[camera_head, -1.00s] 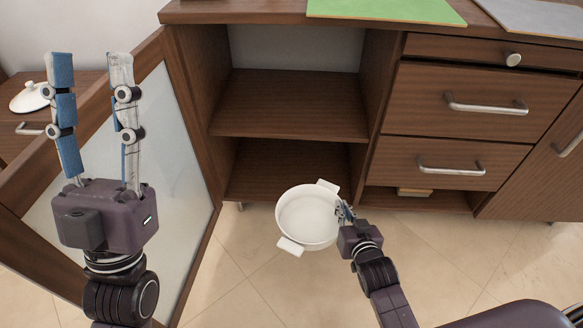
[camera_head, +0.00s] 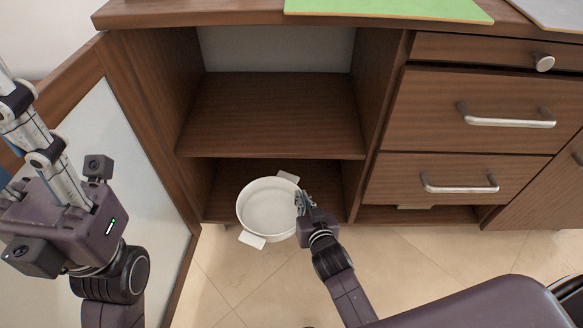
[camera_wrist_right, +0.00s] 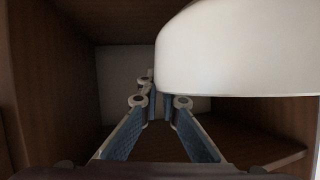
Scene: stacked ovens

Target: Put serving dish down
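The serving dish (camera_head: 268,206) is a white round dish with two flat handles. In the head view it is at the front of the cabinet's lower compartment (camera_head: 226,186), overlapping its front edge. My right gripper (camera_head: 302,203) is at the dish's right rim, shut on it. In the right wrist view the dish (camera_wrist_right: 240,50) fills the upper right, and the gripper fingers (camera_wrist_right: 160,100) come together at its near left side. My left gripper (camera_head: 25,130) is at the far left, away from the dish, its fingertips cut off by the frame edge.
The cabinet's upper shelf (camera_head: 270,115) is empty and sits above the dish. An open glass-panelled door (camera_head: 120,200) stands at the left. Closed drawers (camera_head: 470,115) are at the right. A green mat (camera_head: 400,8) lies on the countertop.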

